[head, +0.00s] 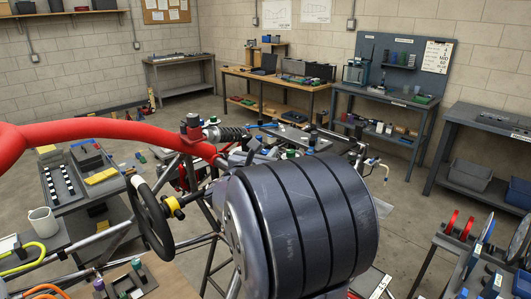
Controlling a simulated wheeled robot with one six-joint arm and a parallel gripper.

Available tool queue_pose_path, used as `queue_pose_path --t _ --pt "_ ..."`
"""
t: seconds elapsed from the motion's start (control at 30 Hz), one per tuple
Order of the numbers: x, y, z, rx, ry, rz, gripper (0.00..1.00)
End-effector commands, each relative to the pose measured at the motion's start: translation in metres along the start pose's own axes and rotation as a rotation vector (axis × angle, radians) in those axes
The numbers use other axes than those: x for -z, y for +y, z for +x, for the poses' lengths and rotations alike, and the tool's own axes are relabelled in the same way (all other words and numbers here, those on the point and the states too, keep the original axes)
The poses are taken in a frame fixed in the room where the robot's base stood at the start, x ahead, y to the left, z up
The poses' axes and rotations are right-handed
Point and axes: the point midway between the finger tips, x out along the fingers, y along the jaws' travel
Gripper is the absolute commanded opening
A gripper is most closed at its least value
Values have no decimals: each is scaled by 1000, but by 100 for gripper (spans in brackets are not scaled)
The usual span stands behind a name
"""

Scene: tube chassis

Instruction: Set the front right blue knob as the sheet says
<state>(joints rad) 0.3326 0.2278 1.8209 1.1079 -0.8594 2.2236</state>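A coil-over damper (228,133) lies at the upper middle, beside a red block at the end of a thick red tube. A small blue part (257,126) shows at the damper's right end. It is too small to tell whether it is the blue knob or how it is set. A sheet (437,56) with a few lines of large writing hangs on the grey back panel at the right. Its writing is too small to read surely. I cannot make out my gripper in this view.
A large grooved black wheel (310,225) fills the front middle and hides part of the chassis. The red tube (100,130) crosses the left. A steering wheel (152,218) stands left of the black wheel. Benches line the walls.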

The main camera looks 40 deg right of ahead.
Motion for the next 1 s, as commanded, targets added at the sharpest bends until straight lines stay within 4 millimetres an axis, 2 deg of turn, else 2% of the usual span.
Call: queue_pose_path --t 0.03,0.3,0.67,1.0 --pt "0 0 0 0 0 0 22" --pt "0 0 0 0 0 0 0" --pt "4 -1 1 -42 0 6 0" --pt "8 -1 2 -200 -5 8 0"
